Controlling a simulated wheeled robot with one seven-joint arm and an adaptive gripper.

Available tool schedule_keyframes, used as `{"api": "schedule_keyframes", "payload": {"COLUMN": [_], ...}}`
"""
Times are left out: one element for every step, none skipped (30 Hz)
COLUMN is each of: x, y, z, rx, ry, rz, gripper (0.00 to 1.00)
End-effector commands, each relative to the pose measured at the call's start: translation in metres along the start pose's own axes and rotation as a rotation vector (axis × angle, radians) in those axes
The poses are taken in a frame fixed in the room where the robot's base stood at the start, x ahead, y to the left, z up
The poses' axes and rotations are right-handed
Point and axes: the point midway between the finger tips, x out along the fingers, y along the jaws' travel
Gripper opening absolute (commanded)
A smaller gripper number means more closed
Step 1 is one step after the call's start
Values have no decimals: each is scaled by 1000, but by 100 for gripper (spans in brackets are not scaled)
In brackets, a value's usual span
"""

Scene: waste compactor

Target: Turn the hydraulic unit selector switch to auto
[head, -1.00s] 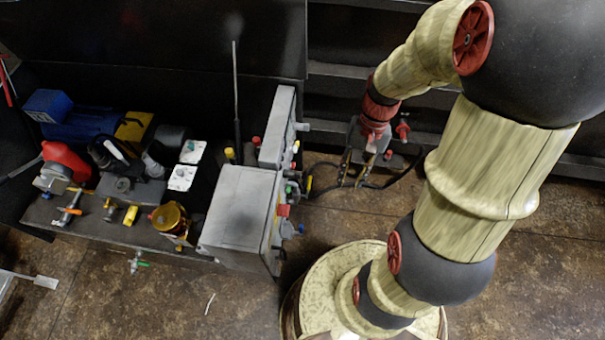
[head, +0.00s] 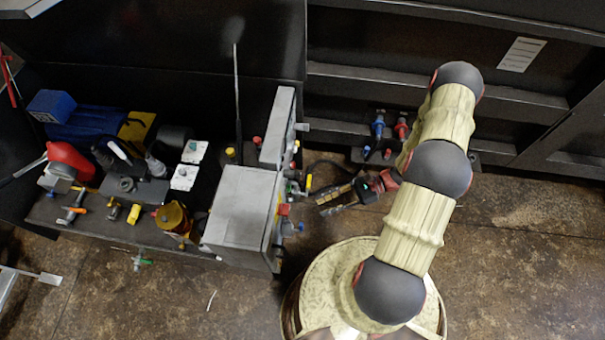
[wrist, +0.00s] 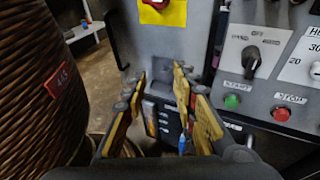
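A black selector knob (wrist: 251,61) sits on a grey panel (wrist: 262,82) at the upper right of the wrist view, with an "OFF" label above it. Its exact setting is hard to read. My gripper (wrist: 158,92) is open and empty, its yellow fingers apart left of the knob and not touching it. In the head view my gripper (head: 327,196) points left at the side of the grey control box (head: 240,205), with a gap between. The box's front face is mostly hidden from the head view.
A green button (wrist: 232,101) and a red button (wrist: 281,114) sit below the knob. A red button on a yellow plate (wrist: 172,14) is at the top. A brown ribbed cylinder (wrist: 40,85) fills the wrist view's left.

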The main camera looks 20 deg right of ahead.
Motion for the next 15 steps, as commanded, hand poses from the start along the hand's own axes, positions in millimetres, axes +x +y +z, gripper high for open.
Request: {"api": "schedule_keyframes", "payload": {"x": [5, 8, 10, 12, 13, 14, 13, 10, 1, -4, -9, -14, -18, -20, -21], "y": [-4, -8, -14, -19, -25, -35, -45, -55, -70, -80, -88, -98, -103, -106, -110], "z": [-10, -14, -21, -25, -29, -34, -37, -39, -37, -36, -35, -32, -30, -28, -25], "rx": [31, 47, 65, 76, 85, 95, 97, 95, 83, 75, 68, 60, 55, 52, 49], "ry": [-37, -58, -83, -102, -118, -142, -157, -168, -178, -184, -192, -202, -210, -219, -232], "rz": [-45, -74, -112, -141, -171, -213, -247, -280, -321, -348, -372, -401, -419, -433, -447], "gripper": [28, 28, 28, 28, 28, 28, 28, 28, 28, 28, 28, 28, 28, 28, 28]}}
